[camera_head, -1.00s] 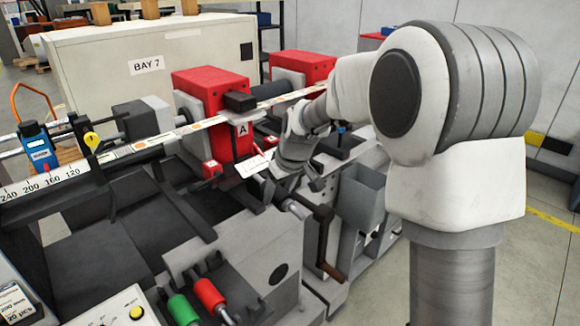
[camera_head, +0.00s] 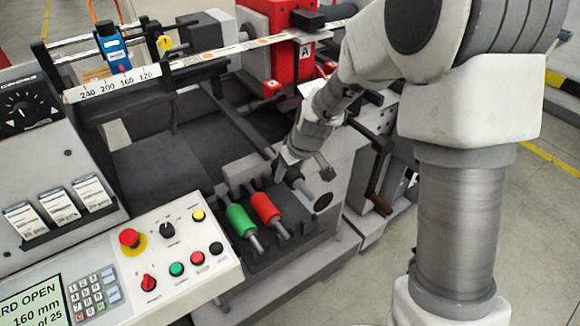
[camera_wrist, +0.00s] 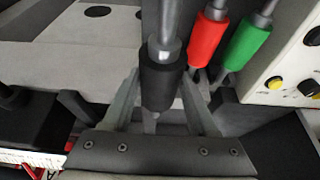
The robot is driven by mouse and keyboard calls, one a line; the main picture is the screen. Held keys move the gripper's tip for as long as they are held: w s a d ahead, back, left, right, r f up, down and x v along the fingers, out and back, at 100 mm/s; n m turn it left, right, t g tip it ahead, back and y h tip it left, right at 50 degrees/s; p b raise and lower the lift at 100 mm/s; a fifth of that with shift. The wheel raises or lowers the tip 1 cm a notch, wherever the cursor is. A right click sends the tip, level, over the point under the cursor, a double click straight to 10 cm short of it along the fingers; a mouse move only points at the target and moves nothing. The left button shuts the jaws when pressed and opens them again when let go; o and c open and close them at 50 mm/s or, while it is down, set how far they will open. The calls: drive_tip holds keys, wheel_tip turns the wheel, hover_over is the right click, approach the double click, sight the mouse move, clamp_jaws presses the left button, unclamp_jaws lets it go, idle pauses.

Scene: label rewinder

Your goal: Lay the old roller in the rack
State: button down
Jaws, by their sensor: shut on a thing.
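The old roller (camera_wrist: 162,75) is a dark cylinder with a pale grey shaft, held between the fingers of my gripper (camera_wrist: 160,95) in the wrist view. In the head view my gripper (camera_head: 289,163) is beside the rack, with the dark roller (camera_head: 293,176) partly hidden by it. The black rack (camera_head: 285,246) holds a green roller (camera_head: 240,220) and a red roller (camera_head: 264,207). My held roller is on the red roller's side, above and to the right in the head view. Whether it touches the rack cannot be told.
The control panel (camera_head: 185,258) with buttons stands left of the rack. A crank handle (camera_head: 376,176) is on the machine's right side. The ruler rail (camera_head: 150,76), a blue sensor (camera_head: 113,48) and a red block (camera_head: 282,45) are behind. Grey floor is open at the right.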

drive_tip(key=shift+s+f+b, duration=0.15)
drive_tip(key=shift+f+b, duration=2.25)
drive_tip(key=shift+f, duration=1)
drive_tip(key=shift+s+d+f+b, duration=0.1)
drive_tip(key=shift+s+f+b, duration=0.1)
drive_tip(key=shift+f+b, duration=0.75)
drive_tip(key=shift+w+f+b, duration=0.25)
drive_tip(key=shift+f+b, duration=0.05)
drive_tip(key=shift+f, duration=0.15)
drive_tip(key=shift+r, duration=0.15)
drive_tip(key=shift+r, duration=0.1)
drive_tip(key=shift+f+b, duration=0.2)
drive_tip(key=shift+b, duration=0.1)
drive_tip(key=shift+c, duration=0.5)
unclamp_jaws()
